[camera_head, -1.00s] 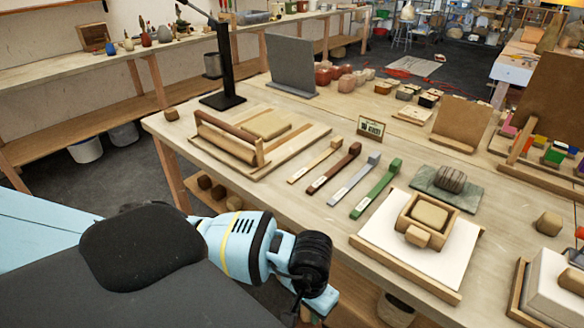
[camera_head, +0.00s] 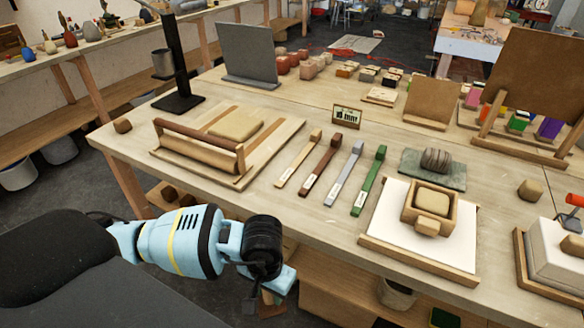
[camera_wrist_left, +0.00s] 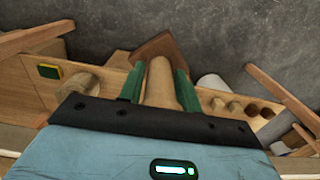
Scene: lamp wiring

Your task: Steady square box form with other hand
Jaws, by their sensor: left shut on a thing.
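The square box form (camera_head: 407,213) is a wooden frame with a pale clay block (camera_head: 433,201) inside. It sits on a white board (camera_head: 390,222) near the table's front edge, with a small wooden block (camera_head: 426,227) at its front. My left gripper (camera_head: 270,297) is low in front of the table, left of the form and apart from it. In the left wrist view its green fingers are shut on a tan round wooden handle (camera_wrist_left: 160,85). A brown wooden head (camera_wrist_left: 158,46) shows beyond the fingers. My right gripper is not in view.
Left of the form lie several long tools, including a green one (camera_head: 370,180). A wooden roller frame (camera_head: 197,155) stands further left. Behind the form is a striped stone (camera_head: 436,160) on a slate; to its right is a white block (camera_head: 553,248). Shelves lie below the tabletop.

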